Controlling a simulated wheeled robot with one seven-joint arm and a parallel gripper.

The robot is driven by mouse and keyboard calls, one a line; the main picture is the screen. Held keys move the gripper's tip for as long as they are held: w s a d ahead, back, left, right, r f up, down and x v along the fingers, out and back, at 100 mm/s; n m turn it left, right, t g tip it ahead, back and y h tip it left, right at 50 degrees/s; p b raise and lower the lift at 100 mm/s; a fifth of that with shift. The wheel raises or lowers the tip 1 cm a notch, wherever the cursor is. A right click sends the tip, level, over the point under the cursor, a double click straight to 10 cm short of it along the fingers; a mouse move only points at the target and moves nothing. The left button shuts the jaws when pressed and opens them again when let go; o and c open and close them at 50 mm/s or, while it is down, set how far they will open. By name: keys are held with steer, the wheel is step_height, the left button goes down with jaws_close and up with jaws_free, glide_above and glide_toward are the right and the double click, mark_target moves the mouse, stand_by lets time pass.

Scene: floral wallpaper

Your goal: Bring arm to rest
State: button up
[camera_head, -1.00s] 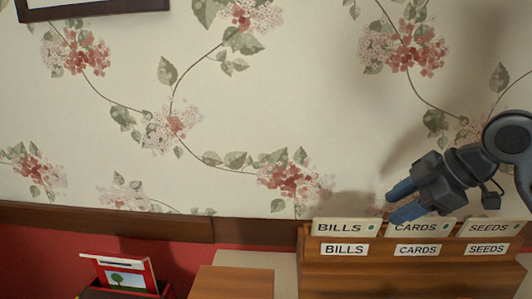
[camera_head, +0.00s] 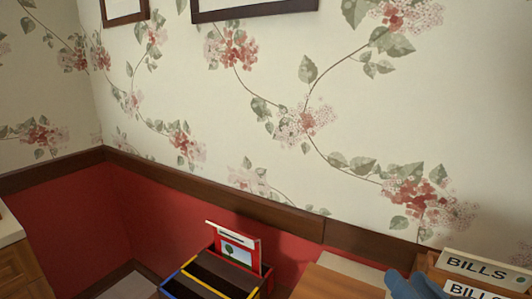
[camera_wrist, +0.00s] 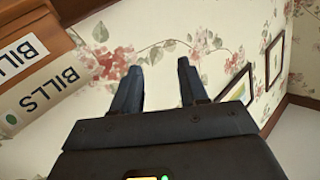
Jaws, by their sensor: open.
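My gripper (camera_head: 408,286) shows only its blue fingertips at the bottom edge of the head view, just left of the BILLS labels. In the wrist view my gripper (camera_wrist: 158,82) has its two fingers well apart, with nothing between them and wallpaper beyond. The rest of my arm is out of the head view.
A wooden sorter (camera_head: 426,262) with a BILLS card (camera_head: 480,268) stands at lower right; its BILLS card (camera_wrist: 45,92) is at left in the wrist view. A colourful open box (camera_head: 205,275) with a picture card (camera_head: 237,250) stands at bottom centre. Wallpapered wall lies behind.

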steer(key=s+a+f+m+g+h, duration=0.1)
steer(key=s+a+f+h, duration=0.1)
steer(key=s+f, duration=0.5)
steer(key=s+a+f+m+g+h, duration=0.1)
steer(key=s+a+f, duration=0.1)
steer(key=s, duration=0.9)
steer(key=s+d+r+n+y, duration=0.1)
steer(key=s+d+n, duration=0.2)
steer(key=s, duration=1.2)
steer(key=shift+s+d+r+n, duration=0.15)
steer(key=shift+s+n, duration=0.15)
steer(key=shift+n, duration=0.1)
